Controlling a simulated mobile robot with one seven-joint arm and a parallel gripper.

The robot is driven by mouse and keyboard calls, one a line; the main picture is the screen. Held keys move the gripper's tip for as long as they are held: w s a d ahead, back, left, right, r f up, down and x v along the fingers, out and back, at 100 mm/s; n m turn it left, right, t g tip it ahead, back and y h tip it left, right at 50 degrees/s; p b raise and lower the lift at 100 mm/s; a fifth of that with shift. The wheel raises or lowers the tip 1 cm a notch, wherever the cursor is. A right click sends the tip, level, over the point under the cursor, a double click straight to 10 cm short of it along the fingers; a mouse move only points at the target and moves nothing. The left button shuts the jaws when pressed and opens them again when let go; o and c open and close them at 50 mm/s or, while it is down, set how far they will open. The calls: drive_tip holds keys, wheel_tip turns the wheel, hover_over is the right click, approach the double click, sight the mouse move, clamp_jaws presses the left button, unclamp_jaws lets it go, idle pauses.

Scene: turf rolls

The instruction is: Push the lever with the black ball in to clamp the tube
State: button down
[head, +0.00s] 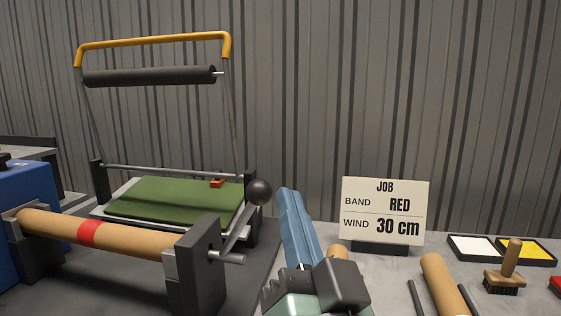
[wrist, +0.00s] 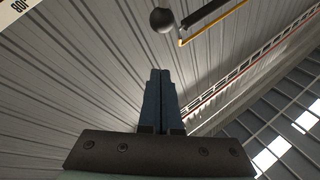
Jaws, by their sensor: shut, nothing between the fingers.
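The lever's black ball (head: 260,191) stands at the top of a slanted metal lever arm (head: 234,232), which rises from the dark end block (head: 200,265). The ball also shows at the top of the wrist view (wrist: 162,20). The brown cardboard tube (head: 110,236) with a red band (head: 88,233) lies across the holder, its right end at the end block. My gripper (head: 286,190), with blue fingers, is shut and empty, just right of the ball and apart from it in the head view. In the wrist view the fingers (wrist: 160,72) lie together, pointing up below the ball.
Behind the tube is a green turf sheet (head: 165,199) on a tray, under a black roller with a yellow handle (head: 155,38). On the right are a job sign (head: 385,210), a loose tube (head: 444,284), a brush (head: 506,270) and paint pads (head: 526,251).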

drive_tip(key=s+d+f+m+g+y+p, duration=0.2)
drive_tip(key=s+d+f+m+g+p, duration=0.2)
drive_tip(key=m+p, duration=0.8)
drive_tip(key=s+d+p, duration=0.1)
drive_tip(key=d+p, duration=0.1)
drive_tip(key=p, duration=0.3)
drive_tip(key=shift+s+d+f+m+y+p, duration=0.2)
drive_tip(key=shift+f+m+y+p, duration=0.1)
drive_tip(key=shift+y+p, duration=0.1)
drive_tip(key=shift+w, duration=0.15)
drive_tip(key=s+a+p+x, duration=0.1)
drive_tip(key=a+p+x, duration=0.1)
drive_tip(key=x, duration=1)
drive_tip(key=shift+w+a+r+p, duration=0.4)
drive_tip(key=shift+a+p, duration=0.1)
drive_tip(key=shift+p, duration=0.35)
drive_tip(key=shift+r, duration=0.1)
